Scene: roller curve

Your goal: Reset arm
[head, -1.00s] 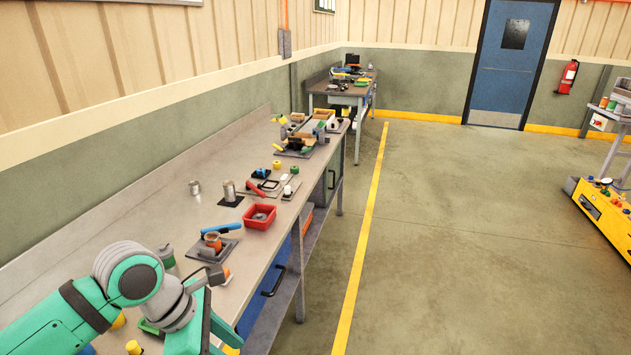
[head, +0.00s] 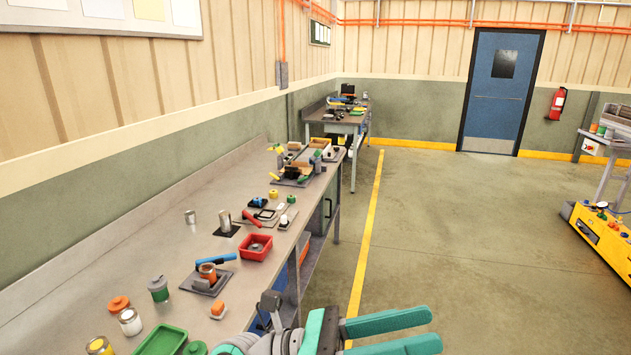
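My gripper (head: 434,330) is at the bottom centre of the head view, past the front edge of the workbench (head: 120,270) and over the floor side. Its two teal fingers point right, with a gap between them and nothing in the gap. The grey wrist and teal arm parts behind it run out of the bottom of the picture. The lower finger is partly cut by the frame.
The bench holds a red bin (head: 257,248), a grey pad (head: 193,284) with an orange-brown can, a green tray (head: 163,342), and several jars near the front. A yellow cart (head: 600,237) stands far right. The floor (head: 470,230) between is clear.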

